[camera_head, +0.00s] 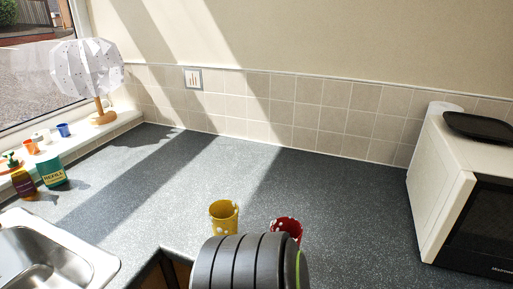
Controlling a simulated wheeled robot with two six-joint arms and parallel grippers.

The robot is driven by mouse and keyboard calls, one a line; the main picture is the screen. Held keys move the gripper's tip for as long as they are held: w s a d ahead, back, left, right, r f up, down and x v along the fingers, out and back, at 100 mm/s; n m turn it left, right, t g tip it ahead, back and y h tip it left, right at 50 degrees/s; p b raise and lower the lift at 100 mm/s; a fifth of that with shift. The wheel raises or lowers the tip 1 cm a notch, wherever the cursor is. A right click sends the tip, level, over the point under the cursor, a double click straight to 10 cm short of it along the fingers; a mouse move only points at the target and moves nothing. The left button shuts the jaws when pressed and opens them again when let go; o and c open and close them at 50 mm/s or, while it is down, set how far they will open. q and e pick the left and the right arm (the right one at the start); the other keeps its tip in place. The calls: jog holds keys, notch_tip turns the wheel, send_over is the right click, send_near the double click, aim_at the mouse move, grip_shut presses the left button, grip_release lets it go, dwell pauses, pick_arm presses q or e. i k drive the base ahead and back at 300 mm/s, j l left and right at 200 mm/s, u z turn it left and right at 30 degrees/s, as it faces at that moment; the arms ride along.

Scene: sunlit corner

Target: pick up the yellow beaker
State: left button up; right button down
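The yellow beaker (223,217) stands upright on the dark speckled worktop (340,205), near the inner corner of its front edge. It has pale spots and an open top. Its lowest part is covered by a dark ribbed shape in the foreground. Neither of my grippers can be made out in the head view, so no contact with the beaker shows.
A red spotted beaker (288,226) stands close to the right, its lower part hidden. A white microwave (440,185) with a black tray (478,126) on top is at the right. A sink (45,255) and bottles are at the left. The worktop behind the beakers is clear.

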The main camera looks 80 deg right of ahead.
aim_at(223, 214)
jog(key=z, duration=1.85)
